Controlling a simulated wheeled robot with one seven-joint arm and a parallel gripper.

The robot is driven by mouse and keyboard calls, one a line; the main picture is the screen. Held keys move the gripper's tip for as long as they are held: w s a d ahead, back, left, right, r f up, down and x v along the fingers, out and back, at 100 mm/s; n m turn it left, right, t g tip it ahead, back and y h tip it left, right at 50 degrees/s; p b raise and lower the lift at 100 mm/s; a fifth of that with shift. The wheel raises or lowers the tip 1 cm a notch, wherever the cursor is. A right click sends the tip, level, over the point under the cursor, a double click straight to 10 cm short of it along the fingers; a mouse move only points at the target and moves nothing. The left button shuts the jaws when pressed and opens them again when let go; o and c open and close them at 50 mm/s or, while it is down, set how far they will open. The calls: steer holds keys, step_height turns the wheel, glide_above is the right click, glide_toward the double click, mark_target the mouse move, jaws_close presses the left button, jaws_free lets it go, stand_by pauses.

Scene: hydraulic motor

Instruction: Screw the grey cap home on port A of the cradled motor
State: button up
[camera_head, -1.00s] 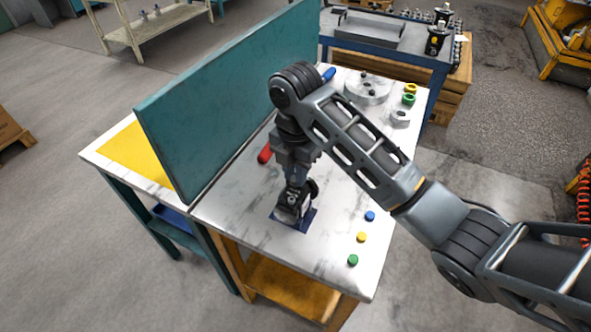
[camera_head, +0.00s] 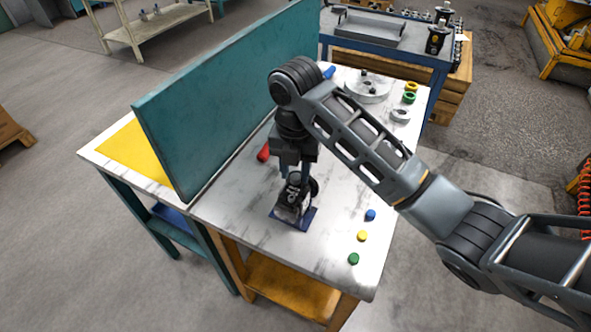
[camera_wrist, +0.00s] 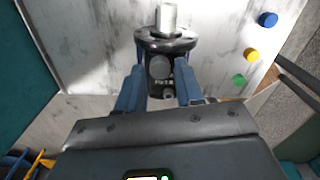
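The black motor (camera_head: 292,207) sits on a small blue base (camera_head: 304,222) near the front of the table. In the wrist view its dark flange (camera_wrist: 185,45) and pale shaft (camera_wrist: 168,18) point away from me. A round grey cap (camera_wrist: 159,67) sits on the motor's port face, beside small white lettering that I cannot read surely. A second port opening (camera_wrist: 168,95) shows nearer to me. My gripper (camera_wrist: 158,72) is open, its blue fingers on either side of the cap with gaps. It is above the motor in the head view (camera_head: 294,175). Whether the cap is fully seated cannot be told.
Blue (camera_head: 370,215), yellow (camera_head: 362,236) and green (camera_head: 353,258) caps stand along the right table edge. A red-handled tool (camera_head: 263,153) lies behind the motor, near the teal panel (camera_head: 230,95). A round grey plate (camera_head: 367,88) and several rings lie at the back.

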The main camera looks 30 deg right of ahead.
steer(key=n+b, duration=0.1)
steer(key=n, duration=0.3)
steer(key=shift+f, duration=0.15)
steer(key=shift+n+b, duration=0.4)
steer(key=shift+n, duration=0.6)
steer(key=shift+c, duration=0.4)
jaws_close()
